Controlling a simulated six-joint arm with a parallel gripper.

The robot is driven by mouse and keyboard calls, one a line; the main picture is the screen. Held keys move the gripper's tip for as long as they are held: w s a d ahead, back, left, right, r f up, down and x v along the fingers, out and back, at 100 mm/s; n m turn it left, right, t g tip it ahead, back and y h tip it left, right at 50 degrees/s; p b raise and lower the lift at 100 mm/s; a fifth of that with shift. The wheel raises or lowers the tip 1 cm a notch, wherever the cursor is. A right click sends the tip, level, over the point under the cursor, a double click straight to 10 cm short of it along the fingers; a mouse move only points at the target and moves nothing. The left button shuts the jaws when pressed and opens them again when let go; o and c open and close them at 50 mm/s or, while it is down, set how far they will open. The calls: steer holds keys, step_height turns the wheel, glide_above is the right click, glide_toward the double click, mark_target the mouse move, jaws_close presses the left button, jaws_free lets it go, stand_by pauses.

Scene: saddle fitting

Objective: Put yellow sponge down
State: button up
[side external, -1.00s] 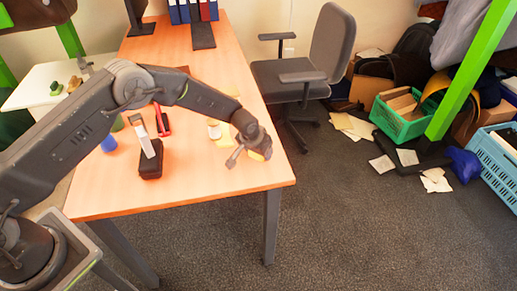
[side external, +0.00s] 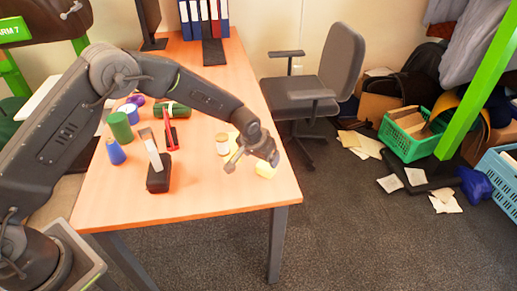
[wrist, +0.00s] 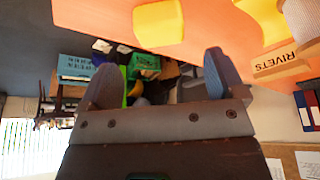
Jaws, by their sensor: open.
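The yellow sponge (side external: 265,171) rests on the orange table top near its right edge, close to the front corner. It also shows in the wrist view (wrist: 158,23), beyond my fingertips and clear of them. My gripper (side external: 251,160) is just above and beside the sponge in the side view. Its two fingers stand wide apart with nothing between them, as the wrist view (wrist: 160,75) shows.
A small pale can (side external: 222,145) stands left of my gripper, with a yellow item (side external: 236,137) behind it. The front table area is clear.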

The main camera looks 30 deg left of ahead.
steer(key=s+a+r, duration=0.3)
steer(key=s+r, duration=0.4)
steer(key=r, duration=0.4)
steer(key=s+a+r, duration=0.3)
steer(key=s+r, duration=0.4)
steer(key=r, duration=0.4)
steer(key=s+a+r, duration=0.1)
steer(key=s+r, duration=0.1)
steer(key=s, duration=0.9)
steer(key=s+a+r+t, duration=0.1)
steer(key=s+a+r, duration=0.1)
steer(key=s, duration=0.9)
steer(key=shift+r, duration=0.35)
